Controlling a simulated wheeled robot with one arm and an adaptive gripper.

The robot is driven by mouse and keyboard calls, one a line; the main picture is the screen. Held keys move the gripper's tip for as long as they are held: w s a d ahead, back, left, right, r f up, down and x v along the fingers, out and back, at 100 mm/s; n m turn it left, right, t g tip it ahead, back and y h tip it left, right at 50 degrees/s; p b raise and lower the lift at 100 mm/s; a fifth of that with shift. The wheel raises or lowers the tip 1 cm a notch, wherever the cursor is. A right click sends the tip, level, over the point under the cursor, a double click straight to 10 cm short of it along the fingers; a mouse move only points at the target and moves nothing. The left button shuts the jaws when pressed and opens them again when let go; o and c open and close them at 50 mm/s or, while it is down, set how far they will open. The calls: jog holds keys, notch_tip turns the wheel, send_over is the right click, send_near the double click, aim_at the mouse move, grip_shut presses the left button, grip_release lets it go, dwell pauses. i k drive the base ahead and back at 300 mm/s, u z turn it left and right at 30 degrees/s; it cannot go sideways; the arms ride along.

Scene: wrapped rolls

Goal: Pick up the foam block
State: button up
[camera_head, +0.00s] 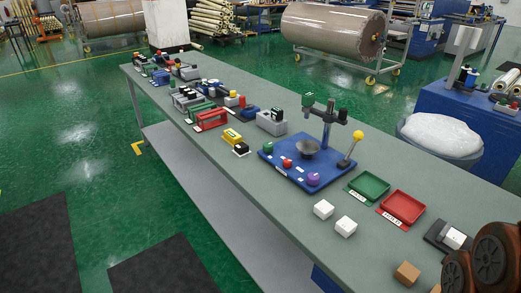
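Two small white blocks lie near the front edge of the grey-green table, one (323,209) a little behind the other (346,227). A tan block (407,272) lies further right, close to the front edge. I cannot tell from the picture which of these is foam. Another white piece (454,238) sits on a dark holder at the right. My gripper is not in view, and nothing is seen touching the blocks.
The long table (270,222) carries a blue board (285,172) with a stand and coloured knobs, a green tray (369,186) and a red tray (403,207). Large brown round parts (490,255) cover the lower right corner. Green floor lies open at left.

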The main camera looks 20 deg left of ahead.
aim_at(454, 239)
jog(key=z, duration=0.6)
jog(key=k, duration=1.3)
jog(key=u, duration=0.7)
jog(key=i, duration=1.55)
jog(key=z, duration=0.4)
